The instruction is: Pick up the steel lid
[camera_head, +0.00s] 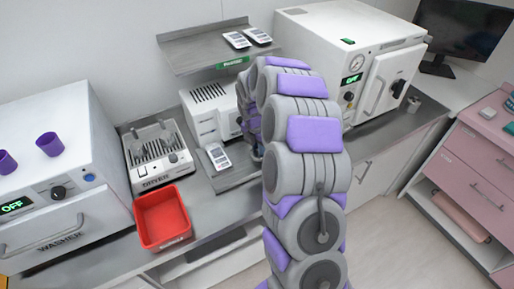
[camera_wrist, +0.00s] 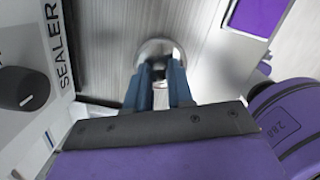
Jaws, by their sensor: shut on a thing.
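In the wrist view, my gripper (camera_wrist: 160,72) has its two blue fingers close together on a round, shiny steel lid (camera_wrist: 158,46). The fingers cover the lid's near part, and its far rim shows beyond their tips. I cannot tell whether the lid touches the brushed grey surface behind it. In the head view my arm rises in front of the counter and hides the lid; my gripper cannot be made out clearly there.
The sealer (camera_wrist: 30,65) stands close at the left in the wrist view. In the head view, a red bin (camera_head: 163,218), a dryer (camera_head: 158,155) and a washer (camera_head: 55,170) stand left of my arm. A large white sterilizer (camera_head: 345,50) stands behind it. A shelf (camera_head: 205,48) overhangs the counter.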

